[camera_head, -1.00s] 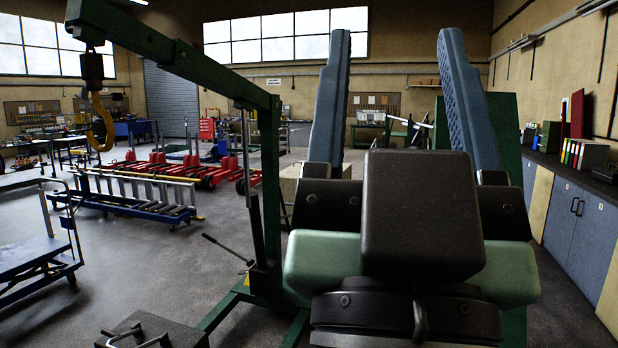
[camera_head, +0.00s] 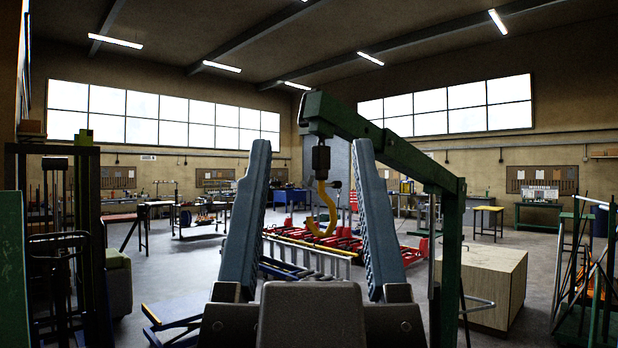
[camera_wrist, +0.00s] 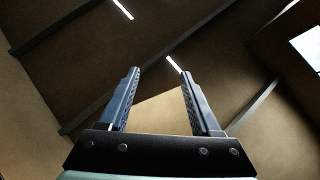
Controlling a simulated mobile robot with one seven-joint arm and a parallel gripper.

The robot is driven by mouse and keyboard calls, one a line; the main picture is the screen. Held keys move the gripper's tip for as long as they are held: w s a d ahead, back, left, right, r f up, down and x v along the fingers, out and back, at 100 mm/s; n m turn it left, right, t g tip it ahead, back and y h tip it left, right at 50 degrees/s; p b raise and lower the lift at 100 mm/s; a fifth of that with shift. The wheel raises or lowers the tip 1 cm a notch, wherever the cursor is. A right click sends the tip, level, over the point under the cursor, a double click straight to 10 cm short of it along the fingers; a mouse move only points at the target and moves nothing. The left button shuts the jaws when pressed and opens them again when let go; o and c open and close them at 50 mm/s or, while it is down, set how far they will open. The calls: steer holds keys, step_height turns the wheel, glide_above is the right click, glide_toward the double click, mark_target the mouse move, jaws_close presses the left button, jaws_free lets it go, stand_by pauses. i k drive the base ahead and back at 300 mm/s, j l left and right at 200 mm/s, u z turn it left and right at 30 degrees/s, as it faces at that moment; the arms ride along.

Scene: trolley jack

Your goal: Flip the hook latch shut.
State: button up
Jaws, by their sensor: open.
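A yellow hook (camera_head: 322,212) hangs from a black block at the end of a green crane boom (camera_head: 385,143). In the head view it shows between the two blue fingers of my gripper (camera_head: 312,165), beyond them. My gripper is open, fingers pointing up and wide apart, with nothing between them. The hook's latch is too small and dark to make out. In the wrist view my gripper (camera_wrist: 160,85) points at the ceiling and the hook does not show.
The crane's green post (camera_head: 448,260) stands right of my gripper, beside a wooden box (camera_head: 485,285). Red trolley jacks (camera_head: 345,248) lie on the floor behind the hook. A dark frame (camera_head: 75,240) stands at the left.

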mark_target(309, 183)
steer(key=i+j+z, duration=0.4)
steer(key=i+j, duration=0.15)
steer(key=i+j+z, duration=0.35)
steer(key=i+j, duration=0.35)
steer(key=j, duration=0.1)
